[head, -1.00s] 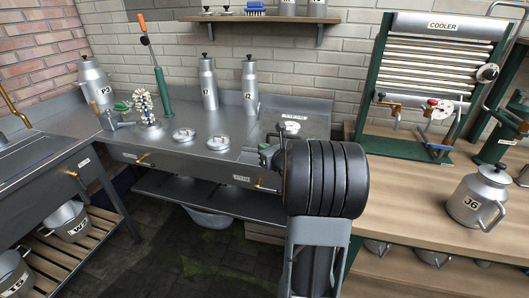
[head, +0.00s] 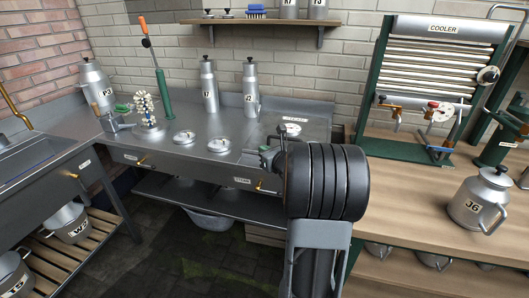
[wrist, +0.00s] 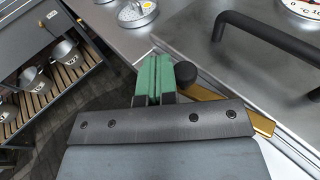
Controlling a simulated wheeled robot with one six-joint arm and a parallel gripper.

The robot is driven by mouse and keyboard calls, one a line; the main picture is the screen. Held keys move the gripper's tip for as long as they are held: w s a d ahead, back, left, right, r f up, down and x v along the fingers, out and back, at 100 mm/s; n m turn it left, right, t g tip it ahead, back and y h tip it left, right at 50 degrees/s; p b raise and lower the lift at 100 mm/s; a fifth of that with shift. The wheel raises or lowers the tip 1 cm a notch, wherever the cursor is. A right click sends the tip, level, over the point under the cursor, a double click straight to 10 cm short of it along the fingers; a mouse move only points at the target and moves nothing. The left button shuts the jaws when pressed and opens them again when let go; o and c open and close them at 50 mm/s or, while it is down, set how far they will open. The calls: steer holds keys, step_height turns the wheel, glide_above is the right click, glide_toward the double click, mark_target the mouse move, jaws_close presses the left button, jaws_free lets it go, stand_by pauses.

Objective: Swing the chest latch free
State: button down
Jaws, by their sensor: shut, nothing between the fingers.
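The chest is built into the steel counter, with a flat steel lid (wrist: 235,75) that carries a black bar handle (wrist: 262,37) and a round dial. The brass latch (wrist: 262,122) lies at the chest's front edge, partly hidden behind my gripper's body. A black knob (wrist: 186,73) shows just right of my fingers, and seems to belong to the latch. My gripper (wrist: 153,78) has green fingers, shut and empty, beside the knob; I cannot tell if they touch it. In the head view, my gripper (head: 268,153) is over the counter's front edge, partly hidden by my arm.
Strainer lids (head: 184,137), milk cans (head: 208,88) and a pump with an orange handle (head: 158,75) stand on the counter left of the chest. Another brass latch (head: 143,159) is on the front further left. A wooden bench with can J6 (head: 480,200) stands right.

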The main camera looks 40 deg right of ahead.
stand_by(0.4)
steer(key=s+a+r, duration=0.2)
steer(key=s+a, duration=0.7)
steer(key=a, duration=0.1)
steer(key=shift+s+r+b, duration=0.15)
steer(key=shift+b, duration=0.25)
steer(key=shift+a, duration=0.1)
